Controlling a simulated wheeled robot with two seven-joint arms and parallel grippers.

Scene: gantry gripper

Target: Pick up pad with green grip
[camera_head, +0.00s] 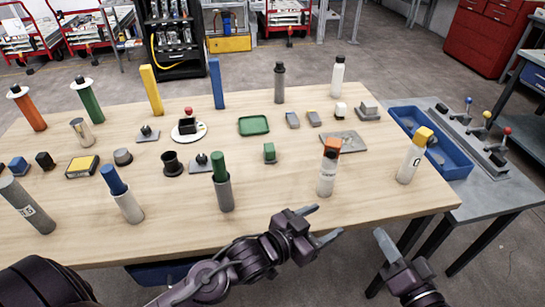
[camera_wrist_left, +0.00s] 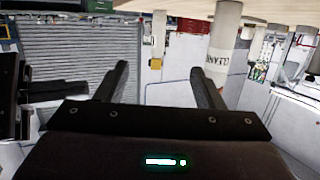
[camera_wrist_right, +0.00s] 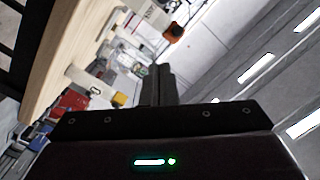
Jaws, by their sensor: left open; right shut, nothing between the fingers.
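A small block with a green top (camera_head: 269,152), which looks like the pad with green grip, stands on the wooden table (camera_head: 300,225) right of the middle. My left gripper (camera_head: 328,222) is open and empty near the table's front edge, to the right of and nearer than the pad. Its two spread fingers also show in the left wrist view (camera_wrist_left: 160,85). My right gripper (camera_head: 384,242) is shut and empty off the table's front right edge. Its closed fingers show in the right wrist view (camera_wrist_right: 157,82). I cannot make out the pad in either wrist view.
A white bottle with an orange cap (camera_head: 328,172) stands right of the pad, and one with a yellow cap (camera_head: 410,160) stands farther right. A grey cylinder with a green top (camera_head: 222,190) stands left. A green tray (camera_head: 254,125) lies behind. A blue bin (camera_head: 445,160) is at the right.

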